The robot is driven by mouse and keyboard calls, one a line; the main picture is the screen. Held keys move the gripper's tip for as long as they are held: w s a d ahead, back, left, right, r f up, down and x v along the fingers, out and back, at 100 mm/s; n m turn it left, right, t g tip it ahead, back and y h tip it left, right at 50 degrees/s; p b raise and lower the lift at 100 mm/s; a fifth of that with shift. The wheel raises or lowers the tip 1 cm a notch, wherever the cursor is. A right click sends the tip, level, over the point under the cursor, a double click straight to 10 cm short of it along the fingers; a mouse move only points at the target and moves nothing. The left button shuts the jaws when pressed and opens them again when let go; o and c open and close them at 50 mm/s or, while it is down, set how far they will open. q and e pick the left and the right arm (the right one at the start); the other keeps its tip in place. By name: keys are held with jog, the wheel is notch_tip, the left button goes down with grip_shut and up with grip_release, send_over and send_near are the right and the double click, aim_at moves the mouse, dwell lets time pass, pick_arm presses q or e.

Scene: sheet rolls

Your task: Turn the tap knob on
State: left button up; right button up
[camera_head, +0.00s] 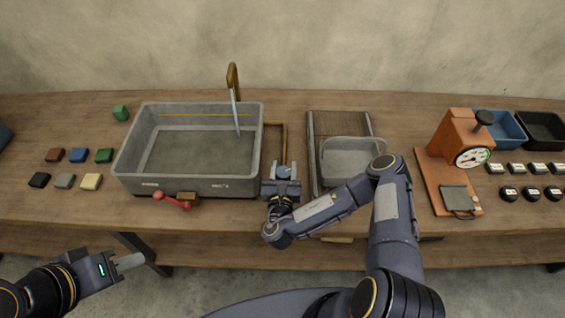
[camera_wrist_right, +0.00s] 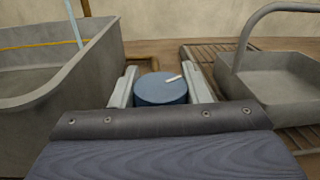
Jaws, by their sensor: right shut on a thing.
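The tap knob (camera_head: 284,170) is a blue round cap with a white pointer mark, right of the grey basin (camera_head: 190,186). In the right wrist view the knob (camera_wrist_right: 160,88) sits between both fingers, its white mark pointing to the upper right. My right gripper (camera_head: 283,177) is shut on it. The brass tap spout (camera_head: 233,76) stands at the basin's back edge, and a pale blue stream (camera_head: 236,108) runs from it down into the basin. My left gripper (camera_head: 130,262) hangs before the table's front edge, away from everything; its finger gap is not clear.
A brown pipe (camera_head: 283,133) runs behind the knob. A grey handled bucket (camera_head: 350,165) stands on a slatted rack (camera_head: 338,125) close to the right. A red-handled valve (camera_head: 172,201) is at the basin's front. An orange scale (camera_head: 455,140) stands further right.

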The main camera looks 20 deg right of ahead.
jog(key=shift+d+m+g+h, duration=0.15)
jog(key=shift+m+g+h, duration=0.5)
jog(key=shift+h, duration=0.4)
jog(key=shift+d+m+g+h, duration=0.1)
jog(key=shift+m+g+h, duration=0.35)
jog(key=shift+m+h, duration=0.5)
jog(key=o, duration=1)
jog(key=shift+s, duration=0.1)
